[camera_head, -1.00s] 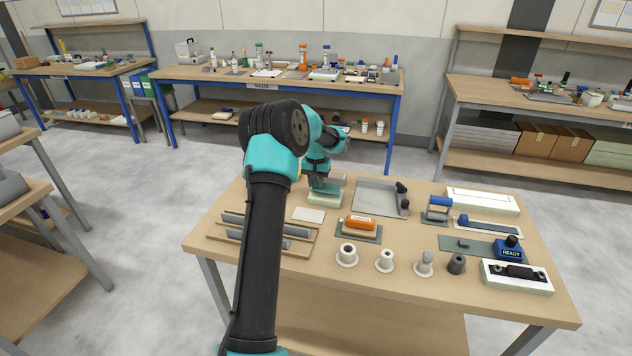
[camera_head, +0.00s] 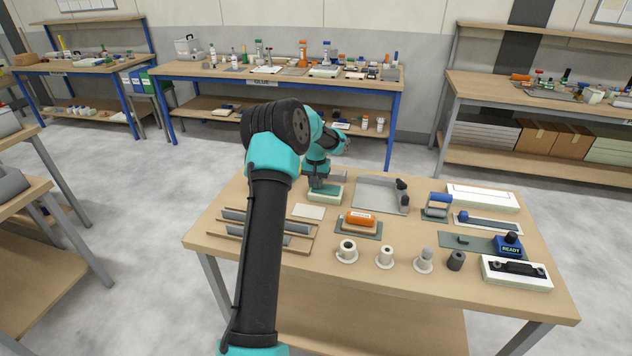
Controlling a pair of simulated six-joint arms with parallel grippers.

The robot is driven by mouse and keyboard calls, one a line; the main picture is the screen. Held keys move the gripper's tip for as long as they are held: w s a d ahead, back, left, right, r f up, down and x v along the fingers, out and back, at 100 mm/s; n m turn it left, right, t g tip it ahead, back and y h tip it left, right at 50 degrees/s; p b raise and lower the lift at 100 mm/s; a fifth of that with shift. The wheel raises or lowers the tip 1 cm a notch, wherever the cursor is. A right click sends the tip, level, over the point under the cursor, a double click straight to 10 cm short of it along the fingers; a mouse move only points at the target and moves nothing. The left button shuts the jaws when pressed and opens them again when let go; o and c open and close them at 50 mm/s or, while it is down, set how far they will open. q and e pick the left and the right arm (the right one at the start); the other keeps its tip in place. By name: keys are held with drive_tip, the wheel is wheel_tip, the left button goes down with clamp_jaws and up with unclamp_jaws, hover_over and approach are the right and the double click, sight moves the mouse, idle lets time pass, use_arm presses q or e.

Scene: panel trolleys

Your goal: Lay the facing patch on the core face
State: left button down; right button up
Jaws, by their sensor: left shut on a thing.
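My left gripper (camera_head: 318,184) reaches over the work table to a small pale block (camera_head: 325,200), whose upper face is the core face. The gripper is shut on a thin green piece that looks like the facing patch (camera_head: 332,191). The patch lies level at the top of the block, and I cannot tell whether it touches or hovers just above. The fingertips are small and partly hidden. A flat pale sheet (camera_head: 308,212) lies on the table in front of the block. My right gripper is not in view.
The table (camera_head: 400,285) also holds a slatted rack (camera_head: 215,237), an orange-topped block (camera_head: 360,218), a grey tray (camera_head: 375,195), a roller (camera_head: 439,203), several spools and cups, and a blue READY device (camera_head: 509,246). The table's front strip is clear.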

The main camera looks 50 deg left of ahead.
use_arm(q)
drive_tip(key=shift+f, duration=0.1)
drive_tip(key=c, duration=0.9)
unclamp_jaws()
drive_tip(key=shift+o, duration=0.2)
drive_tip(key=shift+r, duration=3.95)
drive_tip(key=shift+d, duration=0.1)
